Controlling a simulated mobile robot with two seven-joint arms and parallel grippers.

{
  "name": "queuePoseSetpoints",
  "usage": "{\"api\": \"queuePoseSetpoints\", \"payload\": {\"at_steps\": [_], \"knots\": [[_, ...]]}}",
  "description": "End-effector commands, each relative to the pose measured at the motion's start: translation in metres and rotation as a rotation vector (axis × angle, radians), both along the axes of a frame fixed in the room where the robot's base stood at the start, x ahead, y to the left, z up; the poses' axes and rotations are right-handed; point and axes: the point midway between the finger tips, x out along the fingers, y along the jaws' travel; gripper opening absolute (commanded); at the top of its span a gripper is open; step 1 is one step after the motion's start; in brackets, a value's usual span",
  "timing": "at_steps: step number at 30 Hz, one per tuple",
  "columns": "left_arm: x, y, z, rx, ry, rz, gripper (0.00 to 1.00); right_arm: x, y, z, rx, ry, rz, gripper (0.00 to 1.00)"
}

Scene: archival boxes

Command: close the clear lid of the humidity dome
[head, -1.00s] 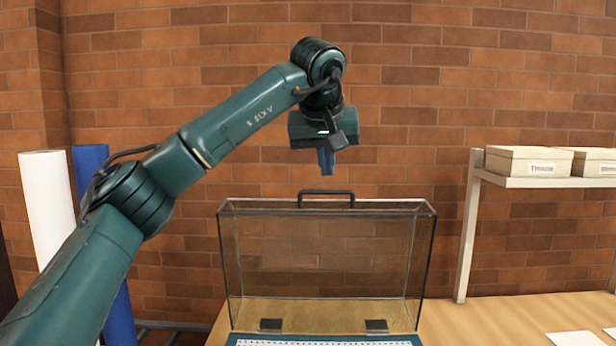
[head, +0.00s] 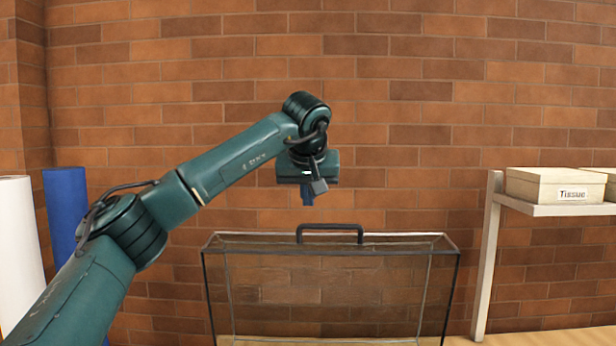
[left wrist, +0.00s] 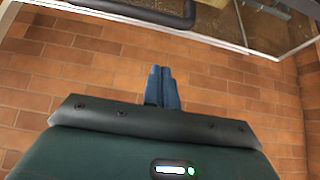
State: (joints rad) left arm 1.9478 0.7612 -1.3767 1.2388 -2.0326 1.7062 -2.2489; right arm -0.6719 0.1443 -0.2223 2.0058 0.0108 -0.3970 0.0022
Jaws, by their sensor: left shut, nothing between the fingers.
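The clear lid (head: 330,290) of the humidity dome stands upright and open, with dark edges and a black handle (head: 329,227) on its top edge. The dome's base is below the head view. My left gripper (head: 307,197) is shut and empty, pointing down just above and slightly left of the handle in the head view. In the left wrist view its blue fingers (left wrist: 163,88) show against the brick wall, apart from the lid's edge (left wrist: 235,46). The handle (left wrist: 150,12) shows at the top there. My right gripper is not in view.
A brick wall (head: 420,130) stands behind. A white shelf (head: 560,208) with a box labelled Tissue (head: 560,185) is at the right. White (head: 18,260) and blue (head: 70,215) rolls stand at the left, partly behind my arm.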

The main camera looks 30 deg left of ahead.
Motion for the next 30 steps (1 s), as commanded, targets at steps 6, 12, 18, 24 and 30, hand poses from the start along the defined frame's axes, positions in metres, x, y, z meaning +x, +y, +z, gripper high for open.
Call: {"api": "queuePoseSetpoints", "payload": {"at_steps": [6, 12, 18, 24, 30], "knots": [[0.000, 0.000, -0.022, 0.001, -0.003, -0.004, 0.00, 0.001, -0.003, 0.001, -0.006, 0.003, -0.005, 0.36], [-0.015, -0.010, -0.028, 0.000, -0.002, -0.003, 0.00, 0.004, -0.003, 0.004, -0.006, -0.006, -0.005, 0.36], [-0.021, -0.013, -0.030, 0.000, -0.001, -0.001, 0.00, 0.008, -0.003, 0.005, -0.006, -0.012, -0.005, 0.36], [-0.021, -0.013, -0.030, 0.000, -0.001, -0.001, 0.00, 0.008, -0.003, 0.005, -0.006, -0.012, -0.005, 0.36], [-0.021, -0.012, -0.031, 0.002, -0.006, -0.001, 0.00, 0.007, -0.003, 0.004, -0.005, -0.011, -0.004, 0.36]]}}
